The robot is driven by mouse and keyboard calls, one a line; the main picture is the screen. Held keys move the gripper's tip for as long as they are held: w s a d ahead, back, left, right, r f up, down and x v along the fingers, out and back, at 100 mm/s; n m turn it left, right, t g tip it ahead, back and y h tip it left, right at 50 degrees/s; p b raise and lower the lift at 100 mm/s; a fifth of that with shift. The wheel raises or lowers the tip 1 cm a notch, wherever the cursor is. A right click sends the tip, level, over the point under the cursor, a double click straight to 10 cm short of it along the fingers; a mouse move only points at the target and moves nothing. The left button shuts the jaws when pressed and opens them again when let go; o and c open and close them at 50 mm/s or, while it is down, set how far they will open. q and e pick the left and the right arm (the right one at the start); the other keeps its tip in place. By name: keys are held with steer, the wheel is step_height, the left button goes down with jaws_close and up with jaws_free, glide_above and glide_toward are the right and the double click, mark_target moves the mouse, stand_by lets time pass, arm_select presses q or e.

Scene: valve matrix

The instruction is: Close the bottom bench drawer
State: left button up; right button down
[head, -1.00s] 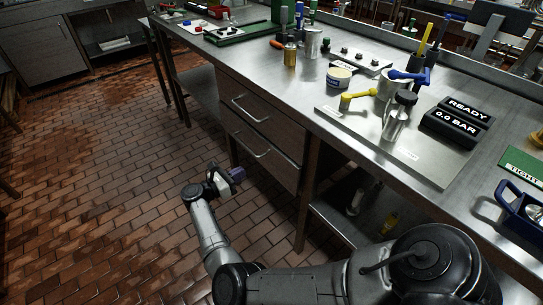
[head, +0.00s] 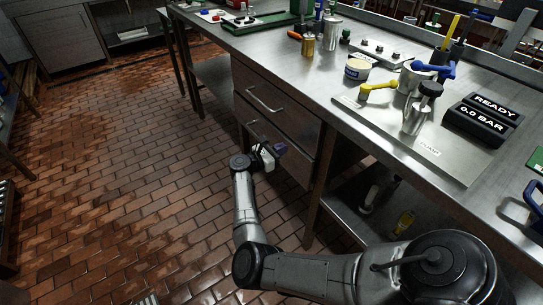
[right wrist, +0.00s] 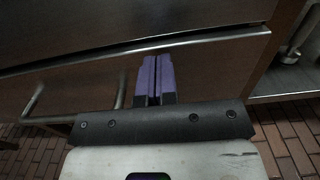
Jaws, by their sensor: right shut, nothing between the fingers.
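The bottom bench drawer (head: 297,163) is the lower of two dark drawer fronts under the steel bench. Its bar handle (head: 254,127) is partly hidden behind my right gripper (head: 277,149). In the right wrist view, the shut purple fingers (right wrist: 154,80) point at the drawer front, right of the handle (right wrist: 77,115), close to a bright metal edge (right wrist: 150,48). Nothing is between the fingers. I cannot tell whether they touch the front, or how far the drawer stands out. My left gripper is not in view.
The upper drawer (head: 283,97) has its own handle just above. A bench leg (head: 317,205) and a lower shelf (head: 365,215) stand right of the drawers. The brick floor (head: 130,190) left of the bench is clear. Bottles and valve parts stand on the bench top.

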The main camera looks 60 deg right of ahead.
mark_target(290, 146)
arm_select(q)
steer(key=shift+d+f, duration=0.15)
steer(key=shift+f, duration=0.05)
arm_select(e)
steer(key=shift+x, duration=0.8)
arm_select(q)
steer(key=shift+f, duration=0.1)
arm_select(e)
steer(key=shift+b+x, duration=0.7)
steer(key=shift+x, duration=0.2)
steer(key=shift+a+f, duration=0.15)
steer(key=shift+f, duration=0.05)
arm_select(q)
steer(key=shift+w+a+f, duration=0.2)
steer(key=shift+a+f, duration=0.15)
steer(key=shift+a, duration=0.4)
